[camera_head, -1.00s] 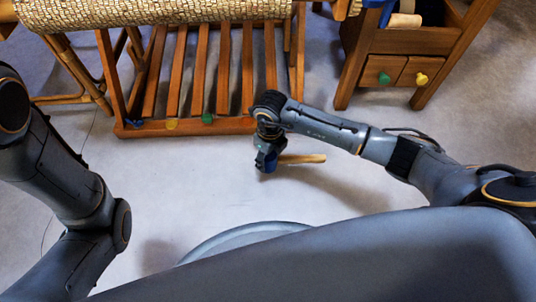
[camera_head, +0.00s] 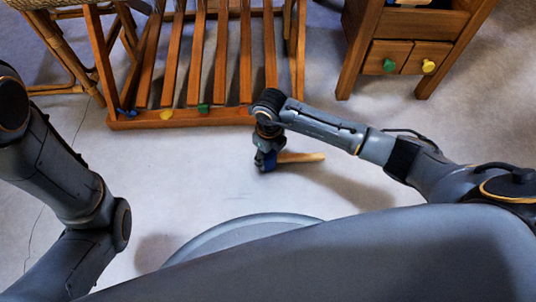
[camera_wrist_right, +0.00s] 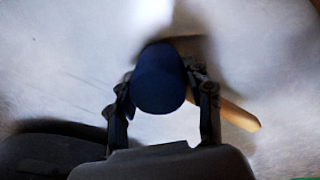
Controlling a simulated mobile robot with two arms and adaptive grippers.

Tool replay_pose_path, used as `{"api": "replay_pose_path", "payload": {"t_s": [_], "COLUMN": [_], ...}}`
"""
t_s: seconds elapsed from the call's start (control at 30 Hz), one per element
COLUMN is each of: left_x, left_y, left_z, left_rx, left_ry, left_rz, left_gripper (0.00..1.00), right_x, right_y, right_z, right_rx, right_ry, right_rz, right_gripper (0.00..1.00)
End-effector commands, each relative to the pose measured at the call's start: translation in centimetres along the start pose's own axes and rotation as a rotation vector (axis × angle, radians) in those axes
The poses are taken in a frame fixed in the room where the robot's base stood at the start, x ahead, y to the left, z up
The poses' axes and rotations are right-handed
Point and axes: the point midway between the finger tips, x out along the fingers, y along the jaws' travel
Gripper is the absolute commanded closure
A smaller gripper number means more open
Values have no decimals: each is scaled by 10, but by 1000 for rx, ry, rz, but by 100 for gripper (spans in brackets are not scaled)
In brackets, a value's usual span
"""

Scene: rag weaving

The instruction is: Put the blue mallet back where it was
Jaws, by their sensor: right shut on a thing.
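The blue mallet has a dark blue head and a pale wooden handle (camera_head: 301,157). My right gripper (camera_head: 265,160) is shut on the mallet's head and holds it over the floor, in front of the slatted wooden rack. In the right wrist view the blue head (camera_wrist_right: 158,80) sits between the two fingers of the right gripper (camera_wrist_right: 160,95), and the handle (camera_wrist_right: 238,115) sticks out to the right. In the head view the gripper partly hides the head. My left arm shows at the left edge of the head view, but its gripper is out of frame.
The slatted wooden rack (camera_head: 180,118) has small blue, yellow and green pieces along its front rail. A wooden cabinet (camera_head: 409,57) with two small drawers, one green knob and one yellow knob, stands at the back right. Pale floor (camera_head: 190,175) between me and the rack is clear.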

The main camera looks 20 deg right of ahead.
Motion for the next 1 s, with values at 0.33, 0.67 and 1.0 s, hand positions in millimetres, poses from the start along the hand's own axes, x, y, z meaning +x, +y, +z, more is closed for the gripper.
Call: {"api": "replay_pose_path", "payload": {"t_s": [0.33,0.67,1.0], "left_x": [-4,-6,-6], "left_y": [1,1,1], "left_z": [-1,-1,-1], "left_rx": [0,0,0], "left_ry": [-1,-1,-2], "left_rz": [0,0,-3], "left_gripper": [60,60,60], "right_x": [7,11,12], "right_y": [0,-1,-1], "right_z": [0,1,0], "right_rx": [0,0,0], "right_ry": [-1,-2,1], "right_rz": [0,0,0], "right_gripper": [100,33,22]}}
